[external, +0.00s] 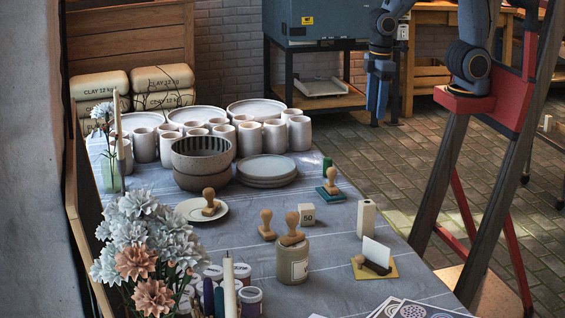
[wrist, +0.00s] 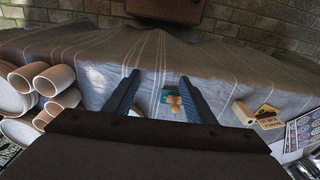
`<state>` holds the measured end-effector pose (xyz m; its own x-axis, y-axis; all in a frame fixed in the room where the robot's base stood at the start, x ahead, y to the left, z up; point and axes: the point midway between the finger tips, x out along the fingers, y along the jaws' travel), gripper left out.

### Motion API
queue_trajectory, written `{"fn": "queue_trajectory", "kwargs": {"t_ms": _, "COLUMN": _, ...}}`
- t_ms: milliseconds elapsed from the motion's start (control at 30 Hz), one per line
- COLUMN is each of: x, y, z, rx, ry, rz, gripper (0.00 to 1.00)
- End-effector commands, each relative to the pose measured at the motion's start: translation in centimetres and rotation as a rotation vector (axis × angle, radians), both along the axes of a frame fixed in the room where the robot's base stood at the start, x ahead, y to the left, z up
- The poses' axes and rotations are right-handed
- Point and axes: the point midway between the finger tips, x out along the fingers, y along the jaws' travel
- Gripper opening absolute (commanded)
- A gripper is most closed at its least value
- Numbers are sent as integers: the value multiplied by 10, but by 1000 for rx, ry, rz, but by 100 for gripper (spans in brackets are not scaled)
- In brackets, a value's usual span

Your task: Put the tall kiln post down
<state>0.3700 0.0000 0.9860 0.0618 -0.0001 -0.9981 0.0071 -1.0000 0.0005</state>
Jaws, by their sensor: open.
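The tall kiln post (external: 366,219), a narrow cream block with a dark hole in its top, stands upright on the cloth-covered table near its right edge. A cream block beside the yellow piece in the wrist view (wrist: 243,112) looks like the same post. My gripper (external: 377,108) hangs high beyond the table's right side, fingers down, well apart from the post. In the wrist view my gripper (wrist: 158,78) is open with nothing held between its fingers. A stamp on a teal pad (wrist: 172,101) shows far below, between the fingers.
A card holder on a yellow base (external: 376,266) stands just in front of the post. A cream cube marked 50 (external: 307,215), a stamp on a teal pad (external: 331,183) and a jar (external: 292,261) are nearby. Bowls (external: 202,160), cups and plates crowd the back left.

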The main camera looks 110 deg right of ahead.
Motion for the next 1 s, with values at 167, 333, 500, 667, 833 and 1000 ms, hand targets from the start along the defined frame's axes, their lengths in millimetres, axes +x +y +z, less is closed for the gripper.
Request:
{"fn": "queue_trajectory", "kwargs": {"t_ms": 167, "x": 37, "y": -9, "z": -2, "rx": -55, "ry": -94, "rz": 54, "gripper": 50}}
{"fn": "queue_trajectory", "kwargs": {"t_ms": 333, "x": 81, "y": -14, "z": -3, "rx": -103, "ry": -213, "rz": 127, "gripper": 50}}
{"fn": "queue_trajectory", "kwargs": {"t_ms": 500, "x": 137, "y": -7, "z": 0, "rx": -135, "ry": -364, "rz": 236, "gripper": 50}}
{"fn": "queue_trajectory", "kwargs": {"t_ms": 667, "x": 202, "y": 24, "z": 6, "rx": -123, "ry": -559, "rz": 408, "gripper": 50}}
{"fn": "queue_trajectory", "kwargs": {"t_ms": 833, "x": 263, "y": 109, "z": 13, "rx": 23, "ry": -802, "rz": 700, "gripper": 50}}
{"fn": "queue_trajectory", "kwargs": {"t_ms": 1000, "x": 262, "y": 201, "z": 12, "rx": 282, "ry": -932, "rz": 983, "gripper": 50}}
